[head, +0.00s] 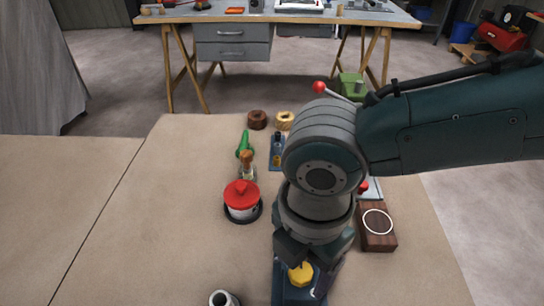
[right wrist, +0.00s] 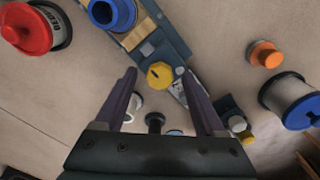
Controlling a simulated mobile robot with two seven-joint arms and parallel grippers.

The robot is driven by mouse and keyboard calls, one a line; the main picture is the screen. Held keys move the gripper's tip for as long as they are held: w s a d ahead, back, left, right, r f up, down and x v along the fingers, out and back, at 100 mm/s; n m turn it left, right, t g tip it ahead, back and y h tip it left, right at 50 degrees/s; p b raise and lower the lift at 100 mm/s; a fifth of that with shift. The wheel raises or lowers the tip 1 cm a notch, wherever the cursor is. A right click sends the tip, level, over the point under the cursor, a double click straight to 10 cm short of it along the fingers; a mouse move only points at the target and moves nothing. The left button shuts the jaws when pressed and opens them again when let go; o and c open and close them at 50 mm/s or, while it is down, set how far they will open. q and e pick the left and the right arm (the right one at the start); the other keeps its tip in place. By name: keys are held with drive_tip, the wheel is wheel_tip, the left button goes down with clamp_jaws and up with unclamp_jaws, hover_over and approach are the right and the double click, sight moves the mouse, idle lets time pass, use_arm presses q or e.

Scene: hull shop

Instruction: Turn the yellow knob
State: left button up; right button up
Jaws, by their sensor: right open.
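The yellow knob (head: 301,274) sits on a narrow blue-grey plate (head: 281,292) near the bottom of the head view. My right gripper (head: 309,270) is open and comes down over the knob from above. In the right wrist view the knob (right wrist: 159,74) shows between the two open fingertips (right wrist: 159,71), with a gap on each side. I cannot tell whether the tips are down at the knob's height. My left gripper is not in view.
A red-lidded pot (head: 241,199) stands left of my right arm, with a corked bottle (head: 247,168) behind it. A wooden block with a white ring (head: 377,232) lies to the right. A blue-lidded jar (right wrist: 292,100) shows in the wrist view. The table's left part is clear.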

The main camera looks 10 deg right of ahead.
clamp_jaws()
idle(0.5)
drive_tip(key=shift+r, duration=0.1)
